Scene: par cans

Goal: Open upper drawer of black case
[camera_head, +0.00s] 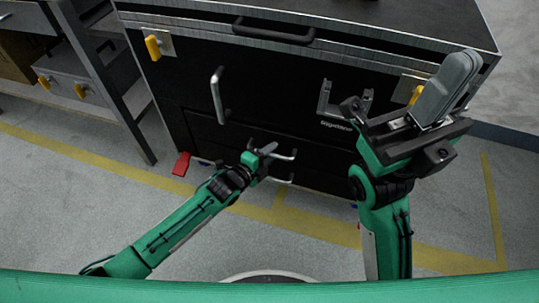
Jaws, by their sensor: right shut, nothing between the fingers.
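The black case (290,75) with silver edges stands in front of me. A wide black handle (273,31) runs along its top front edge. Lower on its front, two silver handles sit one above the other, the upper one (287,157) and the lower one (280,181). No drawer looks pulled out. My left gripper (268,150) is right at the upper of these handles, pointing at the case front. It is small and partly blends with the handle, so contact and finger opening are unclear. My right gripper (450,82) is raised near the case's right side, its grey fingers shut and empty.
A silver vertical handle (217,95) is on the case's left front. Yellow latches (153,47) sit near its upper corners. A grey shelf rack (105,75) stands at left. A red piece (181,164) lies by the case's foot.

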